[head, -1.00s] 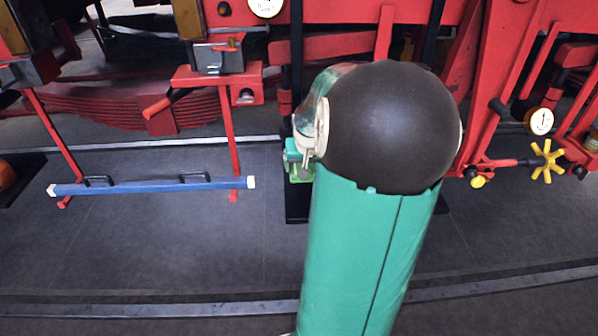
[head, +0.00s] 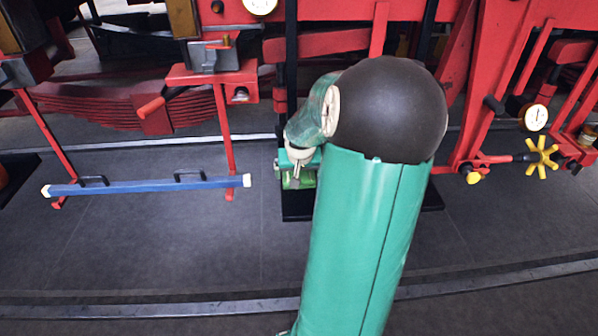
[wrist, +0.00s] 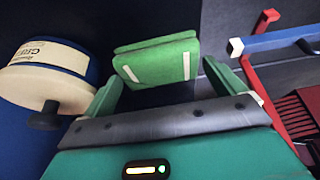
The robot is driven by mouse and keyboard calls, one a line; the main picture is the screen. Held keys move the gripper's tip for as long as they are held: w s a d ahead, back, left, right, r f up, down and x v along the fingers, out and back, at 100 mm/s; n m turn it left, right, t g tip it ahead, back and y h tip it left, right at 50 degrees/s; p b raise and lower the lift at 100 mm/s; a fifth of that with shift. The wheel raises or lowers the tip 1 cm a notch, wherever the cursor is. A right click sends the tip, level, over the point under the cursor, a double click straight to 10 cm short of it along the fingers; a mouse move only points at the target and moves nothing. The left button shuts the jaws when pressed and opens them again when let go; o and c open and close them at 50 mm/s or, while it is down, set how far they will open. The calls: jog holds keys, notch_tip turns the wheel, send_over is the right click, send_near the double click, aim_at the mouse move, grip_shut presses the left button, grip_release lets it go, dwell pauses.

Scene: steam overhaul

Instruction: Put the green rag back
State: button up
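The green rag (wrist: 157,60) is a folded pad with two white stripes, seen in the wrist view over a dark surface. My gripper (wrist: 165,87) is open, its two green fingers set wide apart. The rag lies just ahead of the gap between the fingers; neither finger visibly presses on it. In the head view my gripper (head: 298,178) points down beside the dark ball joint of my arm. Bright green shows there, but I cannot separate rag from fingers. My arm hides what lies right of it.
A blue tin (wrist: 45,75) with a cream label and dark knob stands close left of my gripper. A blue bar (head: 140,187) with black handles crosses red posts on the left. A yellow handwheel (head: 541,157) is at right. The grey floor in front is clear.

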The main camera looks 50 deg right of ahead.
jog(key=v, duration=1.2)
jog(key=shift+w+a, duration=0.1)
